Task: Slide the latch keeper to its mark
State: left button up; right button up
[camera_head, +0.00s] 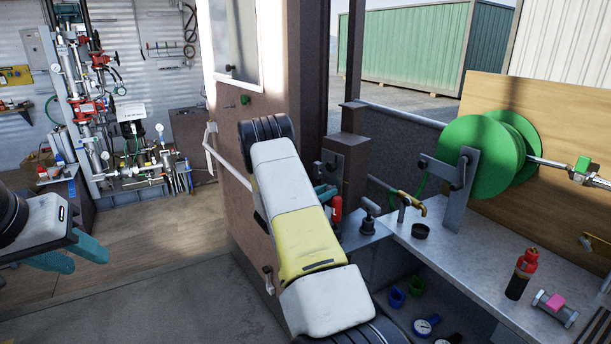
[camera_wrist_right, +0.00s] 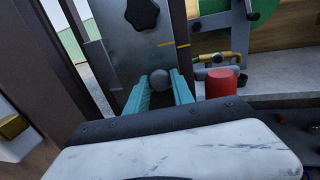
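The right wrist view shows a grey metal latch plate (camera_wrist_right: 150,45) with a black star knob (camera_wrist_right: 142,13) and yellow mark lines (camera_wrist_right: 172,44) near its right edge. A round grey ball knob (camera_wrist_right: 158,80) stands below them. My right gripper (camera_wrist_right: 161,82) has its teal fingers on either side of the ball knob, seemingly open; contact is not clear. In the head view the latch box (camera_head: 345,150) sits on the post beside the door, and my right arm hides most of the right gripper (camera_head: 325,193). My left gripper (camera_head: 78,256) is open and empty at the left.
A red cylinder (camera_wrist_right: 221,82) stands just right of the right fingers. The metal bench (camera_head: 455,255) holds a green reel (camera_head: 484,155), a brass tap (camera_head: 411,204) and a red-capped bottle (camera_head: 521,274). The brown door (camera_head: 258,205) is behind my right arm. The floor at left is clear.

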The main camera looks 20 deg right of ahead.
jog(key=shift+f, duration=0.5)
dwell(0.7)
jog(key=o, duration=1)
jog(key=shift+o, duration=0.2)
jog(key=v, duration=0.7)
jog(key=shift+a, duration=0.1)
